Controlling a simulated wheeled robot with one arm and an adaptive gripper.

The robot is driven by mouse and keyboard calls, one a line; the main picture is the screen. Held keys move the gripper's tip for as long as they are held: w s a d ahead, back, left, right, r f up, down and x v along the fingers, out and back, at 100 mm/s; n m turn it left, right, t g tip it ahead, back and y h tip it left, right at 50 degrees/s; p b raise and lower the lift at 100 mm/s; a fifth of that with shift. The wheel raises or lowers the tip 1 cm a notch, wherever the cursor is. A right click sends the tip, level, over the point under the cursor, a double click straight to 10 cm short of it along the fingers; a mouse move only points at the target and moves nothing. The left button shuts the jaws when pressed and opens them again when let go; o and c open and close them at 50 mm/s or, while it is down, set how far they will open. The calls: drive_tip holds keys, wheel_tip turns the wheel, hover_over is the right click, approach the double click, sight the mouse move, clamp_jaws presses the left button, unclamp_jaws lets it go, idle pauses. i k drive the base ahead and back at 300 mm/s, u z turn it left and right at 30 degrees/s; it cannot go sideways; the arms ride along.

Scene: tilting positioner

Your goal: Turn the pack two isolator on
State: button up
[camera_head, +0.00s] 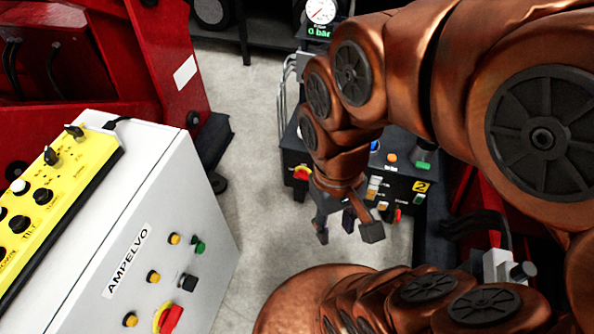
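The black power pack with a yellow "2" label (421,186) stands on the floor, right of centre and behind my arm. A red knob (397,215) shows at its lower right; it is small, and I cannot tell whether it is the isolator or which way it is set. Another red knob with yellow (301,174) is on the black box front at the left. My gripper (347,230) hangs in front of the pack, fingers spread apart, with nothing seen between them. My wrist hides the middle of the pack's front.
A white AMPELVO cabinet (128,262) with buttons and a red stop knob (171,318) stands at left, a yellow pendant (50,190) on top. Red machinery (60,110) stands at left. Grey floor (255,215) is clear between.

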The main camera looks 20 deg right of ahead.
sight(302, 174)
drive_tip(key=z, duration=2.3)
drive_tip(key=k, duration=0.45)
drive_tip(key=u, duration=2.85)
